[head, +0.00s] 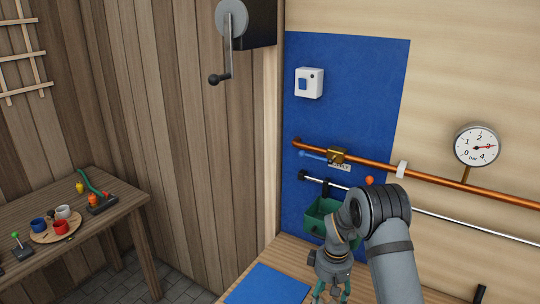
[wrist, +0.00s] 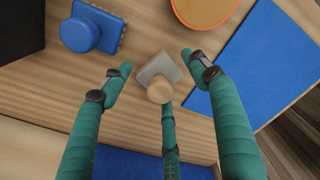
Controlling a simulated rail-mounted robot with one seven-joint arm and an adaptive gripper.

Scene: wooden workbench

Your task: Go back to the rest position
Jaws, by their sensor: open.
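My gripper (head: 331,292) points down over the wooden workbench, low in the head view, partly cut off by the bottom edge. In the wrist view its teal fingers (wrist: 157,72) are spread open and hold nothing. A grey block with a beige round knob (wrist: 160,88) shows between the fingertips in that view. I cannot tell how far below the fingers it is, but no finger is visibly closed on it. The block is not visible in the head view, where my arm covers that part of the bench.
A blue knobbed block (wrist: 92,30) and an orange disc (wrist: 205,10) lie nearby. A blue mat (head: 268,285) lies on the bench. Behind my arm are a green bin (head: 318,215), a copper pipe (head: 435,181) and a gauge (head: 478,146). A side table (head: 105,222) stands left.

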